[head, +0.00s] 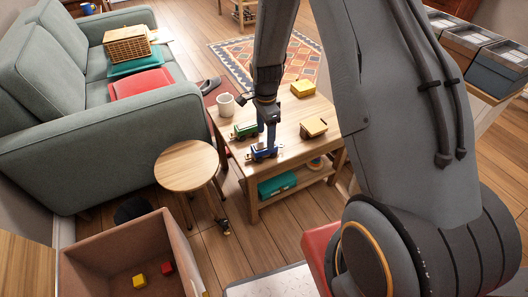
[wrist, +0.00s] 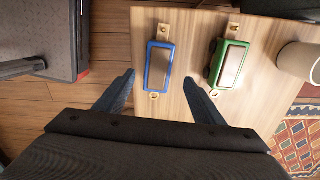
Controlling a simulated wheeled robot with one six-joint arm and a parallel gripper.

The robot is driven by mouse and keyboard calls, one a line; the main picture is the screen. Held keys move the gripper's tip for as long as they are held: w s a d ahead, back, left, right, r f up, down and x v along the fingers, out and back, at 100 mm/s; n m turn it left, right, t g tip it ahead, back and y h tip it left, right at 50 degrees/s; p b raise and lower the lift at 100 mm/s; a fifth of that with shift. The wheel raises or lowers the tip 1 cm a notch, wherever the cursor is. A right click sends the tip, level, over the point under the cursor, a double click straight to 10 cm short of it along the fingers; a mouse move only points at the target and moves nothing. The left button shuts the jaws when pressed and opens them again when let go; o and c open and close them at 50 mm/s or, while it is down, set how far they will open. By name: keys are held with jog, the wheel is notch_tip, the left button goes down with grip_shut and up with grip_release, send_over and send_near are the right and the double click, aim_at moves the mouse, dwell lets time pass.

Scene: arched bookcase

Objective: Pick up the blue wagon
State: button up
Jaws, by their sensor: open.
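The blue wagon (head: 262,152) stands on the wooden side table (head: 240,168) near its front left edge. In the wrist view the blue wagon (wrist: 159,66) is a blue-rimmed box with a brown inside and a small wooden coupling at each end. My gripper (wrist: 160,82) is open, with its dark fingers apart on either side of the wagon's near end. It also shows in the head view (head: 268,150), pointing down at the wagon and hiding part of it. I cannot tell how high the fingertips are above the table.
A green wagon (wrist: 228,64) stands close on the right in the wrist view, near the right finger.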

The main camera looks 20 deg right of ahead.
aim_at(264, 145)
jog(key=shift+s+a+f, duration=0.15)
jog(key=shift+f, duration=1.35)
jog(key=shift+s+a+f, duration=0.1)
jog(key=shift+a+f, duration=0.05)
jog(key=shift+f, duration=1.3)
jog(key=shift+f, duration=0.25)
jog(key=shift+c, duration=0.3)
jog(key=c, duration=1.1)
